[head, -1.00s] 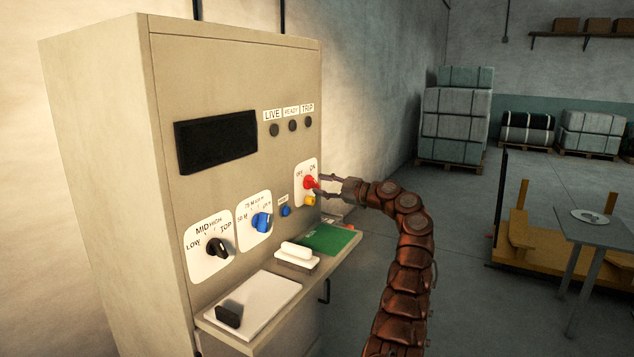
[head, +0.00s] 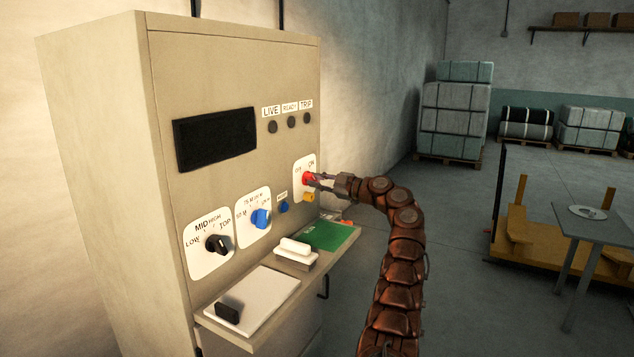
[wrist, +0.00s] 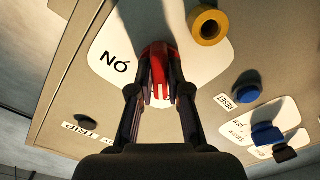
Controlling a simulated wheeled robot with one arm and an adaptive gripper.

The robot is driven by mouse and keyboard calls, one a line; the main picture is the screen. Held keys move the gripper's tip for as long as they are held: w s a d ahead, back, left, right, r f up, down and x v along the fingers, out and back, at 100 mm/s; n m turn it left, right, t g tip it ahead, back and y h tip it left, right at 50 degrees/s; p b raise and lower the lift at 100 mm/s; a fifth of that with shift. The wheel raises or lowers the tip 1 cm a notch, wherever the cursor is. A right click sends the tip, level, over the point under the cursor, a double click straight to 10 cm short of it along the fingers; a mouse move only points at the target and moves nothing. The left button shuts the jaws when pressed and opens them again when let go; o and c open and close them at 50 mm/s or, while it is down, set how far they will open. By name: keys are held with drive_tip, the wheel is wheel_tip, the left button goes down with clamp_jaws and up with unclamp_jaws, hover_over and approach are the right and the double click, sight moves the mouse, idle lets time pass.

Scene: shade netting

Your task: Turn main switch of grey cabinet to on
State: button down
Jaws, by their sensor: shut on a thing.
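The grey cabinet (head: 215,60) stands at the left in the head view, its front panel facing right. Its red main switch (head: 308,179) is on a white plate marked OFF and ON, near the panel's right edge. In the wrist view the red switch (wrist: 158,62) lies between the fingers. My gripper (head: 318,180) is shut on the red switch; it also shows in the wrist view (wrist: 159,92). The fingers hide part of the switch and the OFF label in the wrist view, so the pointer's exact setting cannot be told.
A yellow knob (head: 309,197) sits just below the switch. A blue RESET button (head: 283,207), a blue knob (head: 261,218) and a black knob (head: 216,244) are to the left. A shelf (head: 215,322) juts out below with a green card (head: 330,235).

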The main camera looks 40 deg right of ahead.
drive_tip(key=shift+m, duration=0.3)
drive_tip(key=m+b, duration=0.2)
drive_tip(key=m, duration=0.6)
drive_tip(key=m+p, duration=0.1)
drive_tip(key=m, duration=0.3)
drive_tip(key=shift+a+r+m, duration=0.1)
drive_tip(key=shift+r+m, duration=0.05)
drive_tip(key=shift+m, duration=0.15)
drive_tip(key=m+p, duration=0.2)
drive_tip(key=m, duration=0.2)
drive_tip(key=shift+m, duration=0.3)
drive_tip(key=shift+f, duration=0.2)
drive_tip(key=c, duration=1.1)
unclamp_jaws()
